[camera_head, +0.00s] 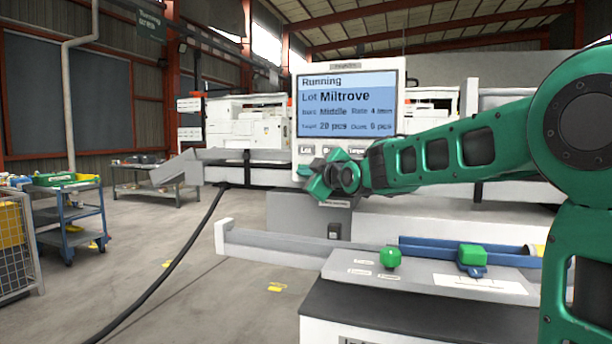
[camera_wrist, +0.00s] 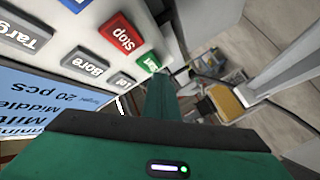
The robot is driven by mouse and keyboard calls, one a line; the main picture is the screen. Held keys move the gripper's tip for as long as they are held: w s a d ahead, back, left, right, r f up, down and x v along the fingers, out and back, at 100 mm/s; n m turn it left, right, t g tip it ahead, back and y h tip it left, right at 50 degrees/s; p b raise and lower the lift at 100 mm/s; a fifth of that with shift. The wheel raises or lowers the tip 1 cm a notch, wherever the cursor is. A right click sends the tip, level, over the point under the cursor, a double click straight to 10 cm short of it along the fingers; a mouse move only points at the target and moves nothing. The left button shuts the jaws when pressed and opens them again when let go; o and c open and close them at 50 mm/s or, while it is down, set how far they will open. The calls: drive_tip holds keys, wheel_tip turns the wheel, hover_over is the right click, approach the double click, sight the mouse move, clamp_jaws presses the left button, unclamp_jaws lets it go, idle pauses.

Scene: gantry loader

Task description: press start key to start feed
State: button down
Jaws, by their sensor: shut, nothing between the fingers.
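The control panel has a white frame (camera_head: 401,75) and a lit blue screen (camera_head: 346,92) reading "Running", "Lot Miltrove", "Bore Middle", "Target 20 pcs" and what looks like "Done 6 pcs". In the wrist view its keys are a red Stop key (camera_wrist: 121,34), a green key (camera_wrist: 149,62) whose label is mostly hidden, and grey keys including Bore (camera_wrist: 85,64) and Target (camera_wrist: 22,35). My gripper (camera_head: 328,181) is shut and empty at the panel's lower edge. In the wrist view its tip (camera_wrist: 160,76) is at the green key; I cannot tell whether they touch.
Below the panel, a grey ledge (camera_head: 345,268) carries a green knob (camera_head: 390,258); a green block (camera_head: 472,254) sits by a blue rail (camera_head: 430,246). A blue cart (camera_head: 72,215) stands at left. A black cable crosses the open floor (camera_head: 215,290).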

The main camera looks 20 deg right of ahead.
drive_tip(key=s+a, duration=0.1)
drive_tip(key=s, duration=0.1)
drive_tip(key=s+a, duration=0.2)
idle(0.5)
idle(0.5)
